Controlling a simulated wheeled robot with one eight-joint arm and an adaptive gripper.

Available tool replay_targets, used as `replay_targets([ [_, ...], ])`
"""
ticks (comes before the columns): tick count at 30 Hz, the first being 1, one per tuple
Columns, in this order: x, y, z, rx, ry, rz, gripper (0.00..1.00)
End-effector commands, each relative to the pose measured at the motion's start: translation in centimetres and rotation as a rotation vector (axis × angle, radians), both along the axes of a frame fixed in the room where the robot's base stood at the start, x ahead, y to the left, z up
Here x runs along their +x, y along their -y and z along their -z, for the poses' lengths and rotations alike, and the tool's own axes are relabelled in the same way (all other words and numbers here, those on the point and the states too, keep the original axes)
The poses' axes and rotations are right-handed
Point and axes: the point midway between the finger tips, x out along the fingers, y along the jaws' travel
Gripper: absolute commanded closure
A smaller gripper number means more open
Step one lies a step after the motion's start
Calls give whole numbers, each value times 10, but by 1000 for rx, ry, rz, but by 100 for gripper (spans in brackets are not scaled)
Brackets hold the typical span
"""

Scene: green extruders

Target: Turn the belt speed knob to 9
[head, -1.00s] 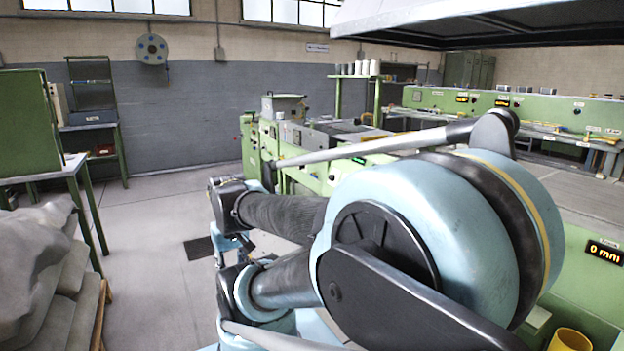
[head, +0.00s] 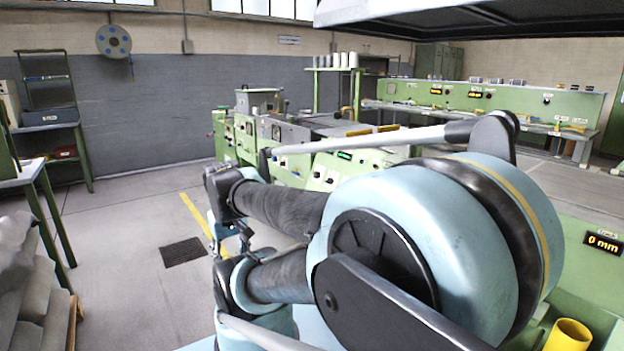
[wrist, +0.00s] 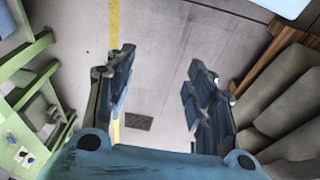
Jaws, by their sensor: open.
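My gripper (wrist: 160,98) is open and empty in the wrist view, its blue fingers spread apart above bare grey floor. In the head view it is mostly hidden behind my arm. The green machine line (head: 245,135) with panels of small knobs and labels stands beyond my arm in the head view. Part of a green panel with small knobs (wrist: 18,145) shows at the lower left of the wrist view, apart from the gripper. The labels are too small to read, so I cannot tell which knob is the belt speed knob or where it points.
Grey sacks (head: 25,285) on a wooden pallet lie at the left, and also at the right in the wrist view (wrist: 285,95). A green table (head: 40,185) stands at the left. A yellow cup (head: 568,335) is at the lower right. The floor (head: 125,245) between is clear.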

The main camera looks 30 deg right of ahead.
Motion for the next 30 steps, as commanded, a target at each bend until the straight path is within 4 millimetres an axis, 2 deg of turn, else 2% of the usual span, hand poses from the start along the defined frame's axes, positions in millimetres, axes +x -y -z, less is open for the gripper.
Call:
replay_targets([
  [15,118,87,-59,-376,-17,-274,50],
  [21,169,125,-75,-529,-60,-385,50],
  [30,244,183,-89,-749,-161,-550,50],
])
